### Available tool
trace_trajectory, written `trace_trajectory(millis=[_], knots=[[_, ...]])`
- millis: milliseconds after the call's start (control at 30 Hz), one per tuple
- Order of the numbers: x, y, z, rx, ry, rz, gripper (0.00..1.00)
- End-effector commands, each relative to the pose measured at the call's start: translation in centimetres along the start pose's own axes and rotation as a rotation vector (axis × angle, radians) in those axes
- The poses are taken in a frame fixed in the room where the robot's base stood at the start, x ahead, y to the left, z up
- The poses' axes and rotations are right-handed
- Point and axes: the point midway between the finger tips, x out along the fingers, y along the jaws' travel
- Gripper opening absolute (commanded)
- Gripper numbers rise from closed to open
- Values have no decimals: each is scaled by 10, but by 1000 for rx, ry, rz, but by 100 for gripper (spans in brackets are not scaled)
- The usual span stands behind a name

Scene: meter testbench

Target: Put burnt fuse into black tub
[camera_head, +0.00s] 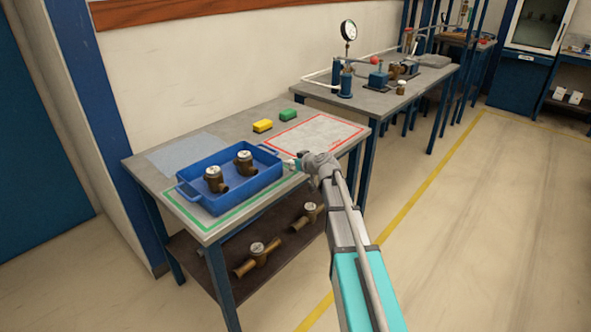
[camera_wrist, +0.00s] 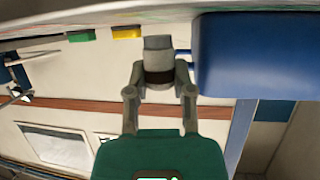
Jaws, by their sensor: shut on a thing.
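In the wrist view my gripper (camera_wrist: 160,80) is shut on a short grey piece with a dark brown band (camera_wrist: 158,48). I cannot tell for sure whether this piece is the burnt fuse. In the head view my gripper (camera_head: 297,162) is at the front edge of the near bench, just right of the blue tray (camera_head: 222,203). What it holds is too small to make out there. The blue tray also shows in the wrist view (camera_wrist: 245,55), to the right of the fingers. I see no black tub in either view.
Two brass meters (camera_head: 214,179) stand in the blue tray on the near bench (camera_head: 165,180). A yellow block (camera_head: 262,126) and a green block (camera_head: 290,115) lie near the wall. The red-outlined area (camera_head: 318,132) is clear. More meters (camera_head: 258,256) lie on the lower shelf.

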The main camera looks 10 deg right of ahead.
Motion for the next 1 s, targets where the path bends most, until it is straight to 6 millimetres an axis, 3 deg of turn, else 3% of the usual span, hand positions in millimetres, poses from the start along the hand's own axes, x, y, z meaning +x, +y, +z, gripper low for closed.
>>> trace_trajectory(millis=[133,700,733,800,1000], knots=[[4,0,11,0,0,0,0],[6,0,15,0,0,0,0],[6,0,15,0,0,0,33],[6,0,14,0,0,0,45],[6,0,14,0,0,0,45]])
